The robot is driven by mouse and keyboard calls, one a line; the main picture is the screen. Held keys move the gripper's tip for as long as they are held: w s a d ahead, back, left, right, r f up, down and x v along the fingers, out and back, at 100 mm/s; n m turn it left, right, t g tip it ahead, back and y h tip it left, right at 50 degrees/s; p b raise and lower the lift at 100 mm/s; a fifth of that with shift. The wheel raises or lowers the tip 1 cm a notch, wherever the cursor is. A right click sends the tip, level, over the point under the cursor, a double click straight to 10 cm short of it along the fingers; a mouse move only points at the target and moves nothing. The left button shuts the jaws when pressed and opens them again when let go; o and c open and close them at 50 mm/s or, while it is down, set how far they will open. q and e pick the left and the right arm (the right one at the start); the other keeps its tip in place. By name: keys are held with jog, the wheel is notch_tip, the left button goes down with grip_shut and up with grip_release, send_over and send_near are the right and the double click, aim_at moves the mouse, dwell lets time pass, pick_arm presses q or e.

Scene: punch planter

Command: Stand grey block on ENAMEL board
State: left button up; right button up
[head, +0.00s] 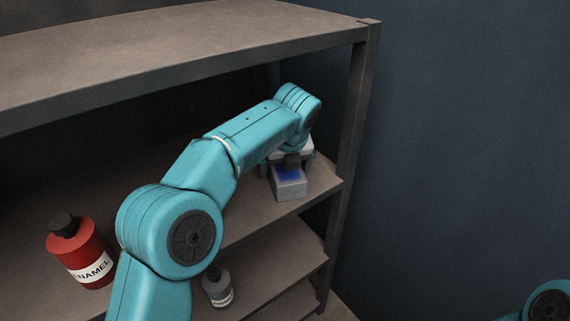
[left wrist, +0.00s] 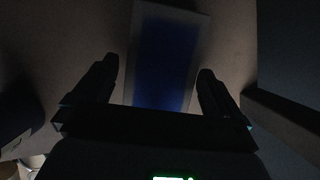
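A grey block-like thing (head: 290,188) with a blue patch on top stands on the middle shelf near its right end. In the left wrist view, it shows as a blue panel with a pale grey rim (left wrist: 168,55). My left gripper (head: 293,160) is just above or behind it in the head view; the exact gap is hidden. In the left wrist view, the fingers of my left gripper (left wrist: 157,72) are apart, with the blue panel between and beyond them. Contact is not visible. I see no board marked ENAMEL, only a red bottle (head: 80,252) labelled ENAMEL.
A small grey bottle (head: 217,288) is beside my left arm, lower down. The shelf unit has a top board (head: 180,45) above my arm and a post (head: 350,120) at its right. A dark, labelled object (left wrist: 18,122) is at left in the wrist view.

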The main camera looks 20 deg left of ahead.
pick_arm(q)
jog(key=p+v, duration=0.2)
jog(key=v, duration=0.3)
jog(key=shift+r, duration=0.25)
jog(key=s+d, duration=0.6)
jog(key=s, duration=0.4)
jog(key=shift+s+f+b, duration=0.15)
jog(key=shift+s+b, duration=0.1)
jog(key=shift+b, duration=0.2)
